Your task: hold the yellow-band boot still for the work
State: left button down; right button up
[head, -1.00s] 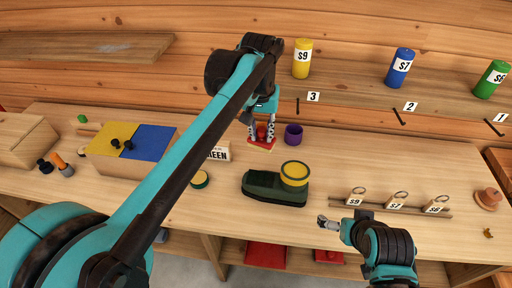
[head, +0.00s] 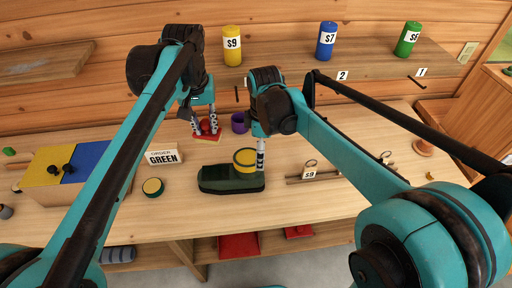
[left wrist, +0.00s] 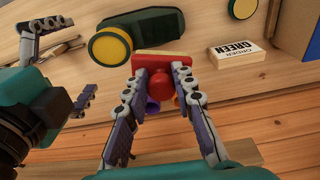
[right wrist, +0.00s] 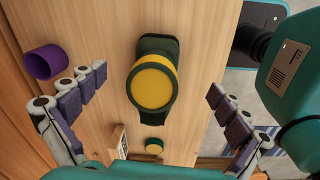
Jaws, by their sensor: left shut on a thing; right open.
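The yellow-band boot (head: 228,182) is dark green with a yellow-topped round cuff and lies on the bench, its cuff at the right end in the head view. My right gripper (head: 262,155) is open at the cuff. In the right wrist view the boot (right wrist: 153,82) lies between the spread fingers, not visibly touched. My left gripper (head: 206,122) is shut on a red-knobbed block (head: 207,137) behind the boot. In the left wrist view the fingers sit around the red knob (left wrist: 161,92), its flat base towards the boot (left wrist: 147,35).
A purple cup (head: 239,123) stands behind the boot. A green-and-yellow round tin (head: 152,187) and an "ORDER GREEN" sign (head: 164,156) are to its left. A rack with tags (head: 309,175) is to its right. A yellow-and-blue topped box (head: 62,170) stands farther left.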

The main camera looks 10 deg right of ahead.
jog(key=shift+w+a+f+n+g, duration=0.35)
jog(key=shift+w+a+n, duration=0.25)
jog(key=shift+n, duration=0.1)
jog(key=shift+f, duration=0.2)
notch_tip(320, 180, down, 12)
jog(key=shift+r, duration=0.15)
jog(key=c, duration=1.4)
jog(key=shift+c, duration=0.2)
